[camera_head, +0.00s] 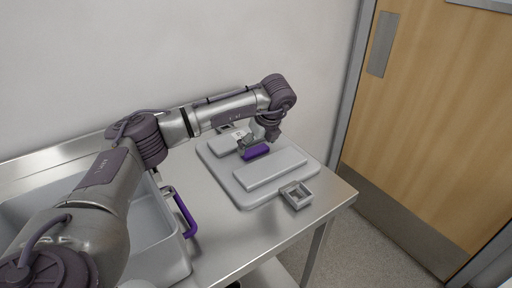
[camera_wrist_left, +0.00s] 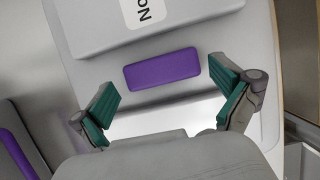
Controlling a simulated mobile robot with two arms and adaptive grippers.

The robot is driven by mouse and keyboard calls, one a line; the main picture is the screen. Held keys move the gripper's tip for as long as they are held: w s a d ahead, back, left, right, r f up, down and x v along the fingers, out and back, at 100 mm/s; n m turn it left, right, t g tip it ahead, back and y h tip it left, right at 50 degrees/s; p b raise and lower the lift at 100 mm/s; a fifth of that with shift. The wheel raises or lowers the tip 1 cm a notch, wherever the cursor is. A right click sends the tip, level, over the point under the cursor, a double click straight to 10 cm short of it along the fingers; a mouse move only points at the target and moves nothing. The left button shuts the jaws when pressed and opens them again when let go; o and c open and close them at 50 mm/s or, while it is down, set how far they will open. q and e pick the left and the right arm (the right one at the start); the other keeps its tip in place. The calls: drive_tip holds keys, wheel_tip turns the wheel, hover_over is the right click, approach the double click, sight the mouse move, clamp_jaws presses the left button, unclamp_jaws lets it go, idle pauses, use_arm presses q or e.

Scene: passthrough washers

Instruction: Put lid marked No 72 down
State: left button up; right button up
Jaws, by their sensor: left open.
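The grey lid (camera_head: 236,185), with rounded corners and raised panels, lies flat on the steel table. Its purple handle (camera_head: 257,152) is near its middle. My left gripper (camera_head: 252,144) is over the lid, close to the handle. In the left wrist view, the gripper (camera_wrist_left: 163,78) is open, with green-padded fingers spread to either side of the purple handle (camera_wrist_left: 162,69) and clear gaps between. A white label (camera_wrist_left: 152,10) on the lid shows "No"; the number is cut off by the frame edge. My right gripper is not in view.
The steel table (camera_head: 222,232) has bare surface in front of the lid. A grey tub (camera_head: 172,262) with a purple handle (camera_head: 185,215) stands at the left. A metal bracket (camera_head: 296,194) sits at the lid's near right edge. A wall stands behind, and a wooden door (camera_head: 440,110) is at the right.

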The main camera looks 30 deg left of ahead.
use_arm(q)
drive_tip(key=v, duration=1)
drive_tip(key=shift+d+r+b, duration=0.2)
drive_tip(key=shift+r+b, duration=0.05)
drive_tip(key=shift+b, duration=0.2)
drive_tip(key=shift+s+f, duration=0.1)
